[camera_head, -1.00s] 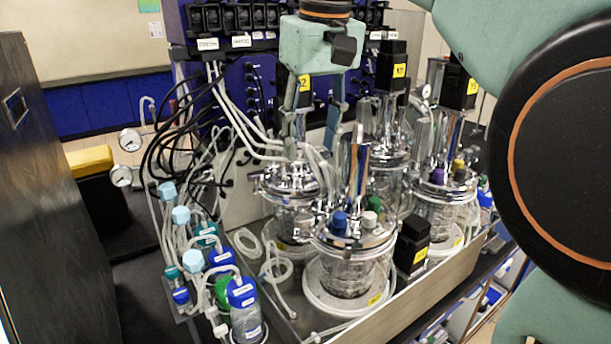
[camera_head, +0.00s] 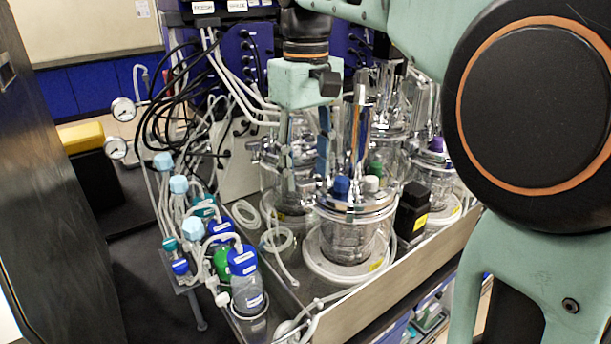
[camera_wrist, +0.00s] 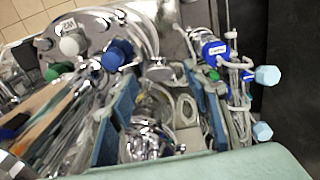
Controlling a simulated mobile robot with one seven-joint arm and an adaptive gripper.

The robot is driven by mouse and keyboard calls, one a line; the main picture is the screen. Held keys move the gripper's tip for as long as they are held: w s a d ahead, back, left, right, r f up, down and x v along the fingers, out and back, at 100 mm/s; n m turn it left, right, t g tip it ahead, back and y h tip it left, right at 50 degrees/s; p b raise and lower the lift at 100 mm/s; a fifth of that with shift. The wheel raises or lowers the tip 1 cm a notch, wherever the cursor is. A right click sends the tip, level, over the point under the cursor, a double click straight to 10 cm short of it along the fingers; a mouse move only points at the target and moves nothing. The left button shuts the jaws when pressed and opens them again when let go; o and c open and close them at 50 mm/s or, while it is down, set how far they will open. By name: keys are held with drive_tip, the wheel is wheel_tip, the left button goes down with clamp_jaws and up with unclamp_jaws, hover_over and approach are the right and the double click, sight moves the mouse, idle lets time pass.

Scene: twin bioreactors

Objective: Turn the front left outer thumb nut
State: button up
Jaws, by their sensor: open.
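The front glass vessel (camera_head: 350,240) has a shiny metal head plate with a blue cap (camera_head: 341,187) and a white cap (camera_head: 372,184). In the wrist view the same blue cap (camera_wrist: 117,54) and pale cap (camera_wrist: 72,44) lie left of the fingers. My gripper (camera_head: 306,165) is open, pointing down just left and behind these caps, at about lid height. In the wrist view my gripper (camera_wrist: 160,74) has its two blue fingers apart, with metal fittings and tubing seen between them. I cannot pick out the front left outer thumb nut for sure; nothing is visibly held.
Tubed bottles with blue caps (camera_head: 242,261) stand at the left. A black box (camera_head: 412,208) stands right of the front vessel. More vessels crowd behind, with a tall metal cylinder (camera_head: 356,130) rising close to the gripper. Coiled tubing (camera_head: 278,240) lies on the tray.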

drive_tip(key=shift+f, duration=0.75)
drive_tip(key=shift+c, duration=0.6)
drive_tip(key=c, duration=1)
